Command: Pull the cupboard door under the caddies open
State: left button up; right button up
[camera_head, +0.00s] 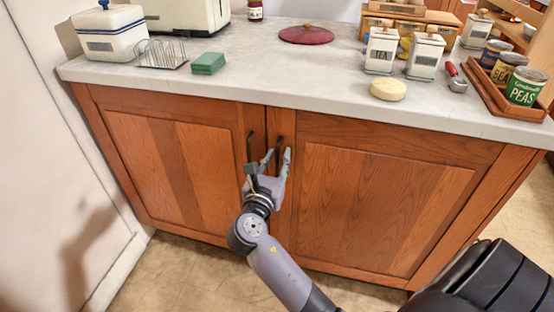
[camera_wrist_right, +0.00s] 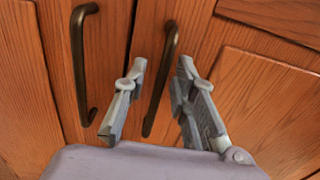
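The right cupboard door (camera_head: 375,205), of orange-brown wood, is shut below the worktop that carries the white TEA caddy (camera_head: 381,50) and another white caddy (camera_head: 425,56). Its dark upright bar handle (camera_wrist_right: 161,85) is near the door's left edge. My right gripper (camera_head: 278,157) is in front of this handle. In the right wrist view the fingers (camera_wrist_right: 161,68) are open, with the handle showing between them; neither finger clearly touches it. The gripper partly hides the handle in the head view. My left gripper is out of view.
The left cupboard door (camera_head: 170,165) is also shut, and its handle (camera_wrist_right: 82,65) stands close left of my right gripper. The grey worktop (camera_head: 240,75) overhangs the doors. A white wall panel (camera_head: 60,170) is at left. The floor in front looks clear.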

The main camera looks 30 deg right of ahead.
grip_shut()
dwell(0.6)
